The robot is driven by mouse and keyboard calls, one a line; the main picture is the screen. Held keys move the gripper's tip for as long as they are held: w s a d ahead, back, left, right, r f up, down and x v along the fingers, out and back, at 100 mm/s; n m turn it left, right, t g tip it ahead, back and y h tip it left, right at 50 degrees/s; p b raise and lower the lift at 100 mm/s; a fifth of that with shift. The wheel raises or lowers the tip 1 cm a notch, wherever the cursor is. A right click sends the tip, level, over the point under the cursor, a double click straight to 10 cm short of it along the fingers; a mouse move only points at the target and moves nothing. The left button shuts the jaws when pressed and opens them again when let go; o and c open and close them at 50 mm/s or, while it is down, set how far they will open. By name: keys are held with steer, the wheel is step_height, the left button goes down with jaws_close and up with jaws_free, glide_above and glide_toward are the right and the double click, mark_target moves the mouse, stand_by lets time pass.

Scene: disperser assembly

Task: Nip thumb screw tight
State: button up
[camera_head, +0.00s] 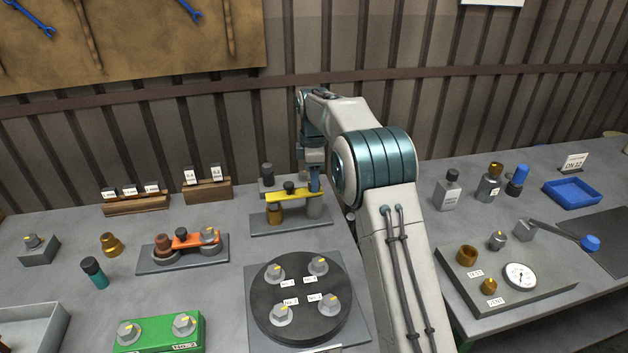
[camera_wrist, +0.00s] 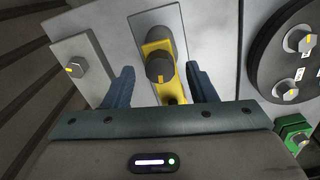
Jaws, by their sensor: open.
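A dark thumb screw (camera_head: 289,187) stands on a yellow bar (camera_head: 302,194) of a small clamp fixture with a grey base plate (camera_head: 290,222). In the wrist view the round dark head of the screw (camera_wrist: 159,67) shows between my two blue fingers, over the yellow bar (camera_wrist: 154,96). My gripper (camera_head: 315,180) is open at the fixture. In the wrist view there is a visible gap on each side between the fingers and the screw head. I cannot tell the height of the fingertips against the screw. The bar rests over a brass part (camera_head: 274,214) and a grey post (camera_head: 314,208).
A grey block (camera_wrist: 88,88) with a marked knob stands close behind the fixture. A black turntable (camera_head: 300,298) with several grey knobs lies in front. An orange-bar fixture (camera_head: 186,240) is to the left. A gauge panel (camera_head: 540,292) is on the right bench.

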steer(key=shift+f, duration=0.65)
steer(key=c, duration=1)
steer(key=shift+o, duration=0.2)
